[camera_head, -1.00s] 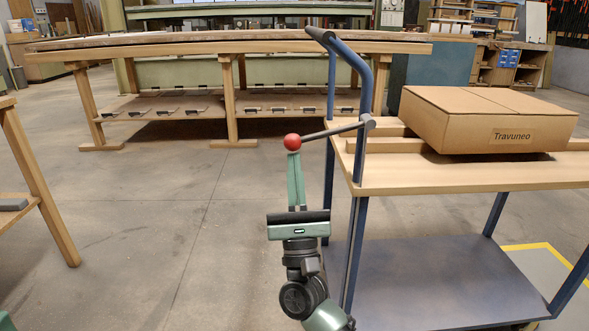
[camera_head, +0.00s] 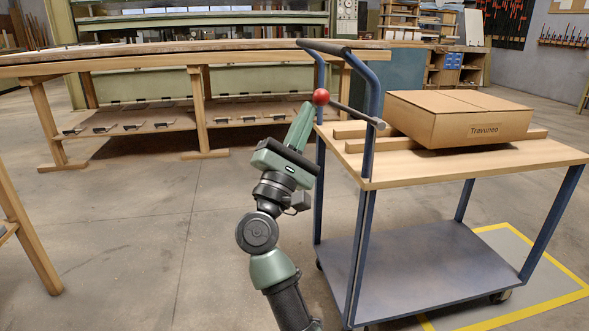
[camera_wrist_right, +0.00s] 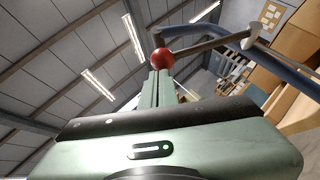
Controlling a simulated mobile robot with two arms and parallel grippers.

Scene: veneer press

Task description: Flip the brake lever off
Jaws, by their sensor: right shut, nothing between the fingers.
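The brake lever (camera_head: 349,111) is a dark rod with a red ball knob (camera_head: 321,97) at its end. It is mounted on the blue handle post of the cart (camera_head: 455,160) and points left and up. My right gripper (camera_head: 308,108) is shut and empty, its green fingertips at the underside of the red knob. In the right wrist view the knob (camera_wrist_right: 163,58) sits just beyond the closed fingertips (camera_wrist_right: 158,75); touching or a hair apart, I cannot tell. My left gripper is not in view.
A cardboard box (camera_head: 457,118) lies on wooden battens on the cart's top. The cart's blue push handle (camera_head: 345,53) rises beside the lever. A long wooden bench (camera_head: 190,62) stands behind. The floor left of my arm is clear.

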